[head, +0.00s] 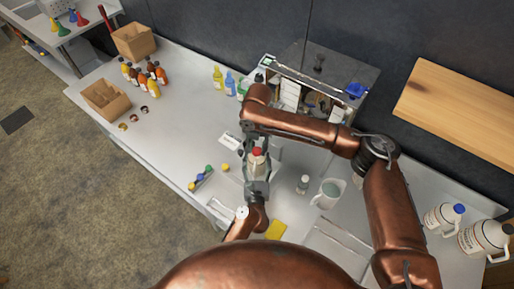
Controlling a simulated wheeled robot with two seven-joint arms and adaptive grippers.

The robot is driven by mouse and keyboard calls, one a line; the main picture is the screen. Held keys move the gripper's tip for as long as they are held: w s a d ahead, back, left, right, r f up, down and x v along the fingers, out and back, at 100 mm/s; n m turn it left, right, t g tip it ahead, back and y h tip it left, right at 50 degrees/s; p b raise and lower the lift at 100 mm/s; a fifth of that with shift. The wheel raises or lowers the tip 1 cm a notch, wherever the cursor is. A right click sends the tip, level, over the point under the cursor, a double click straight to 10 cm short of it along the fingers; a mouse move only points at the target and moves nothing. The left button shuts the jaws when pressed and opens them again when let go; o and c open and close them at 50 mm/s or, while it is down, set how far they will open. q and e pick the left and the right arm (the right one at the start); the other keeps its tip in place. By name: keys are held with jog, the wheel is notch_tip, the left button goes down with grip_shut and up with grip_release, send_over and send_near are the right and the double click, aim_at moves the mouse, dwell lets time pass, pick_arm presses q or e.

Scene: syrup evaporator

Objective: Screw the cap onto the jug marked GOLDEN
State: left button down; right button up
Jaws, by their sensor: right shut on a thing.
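A pale jug (258,166) stands on the steel counter in the middle of the head view, between my two grippers. Its label cannot be read from here. A red cap (257,152) shows at the top of the jug, upright over its neck; I cannot tell whether it is seated. My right gripper (256,147) comes down from above and is shut on the red cap. My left gripper (258,180) is at the near side of the jug, low on its body; its fingers are partly hidden, so I cannot tell whether they grip.
A small bottle (303,184) and a pitcher (329,194) stand to the right. Behind is an open-fronted unit (318,72).

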jog(key=m, duration=0.4)
jog(key=shift+m, duration=0.4)
grip_shut()
jog(key=m, duration=0.4)
jog(key=shift+m, duration=0.4)
jog(key=o, duration=1.2)
grip_release()
jog(key=shift+r, duration=2.25)
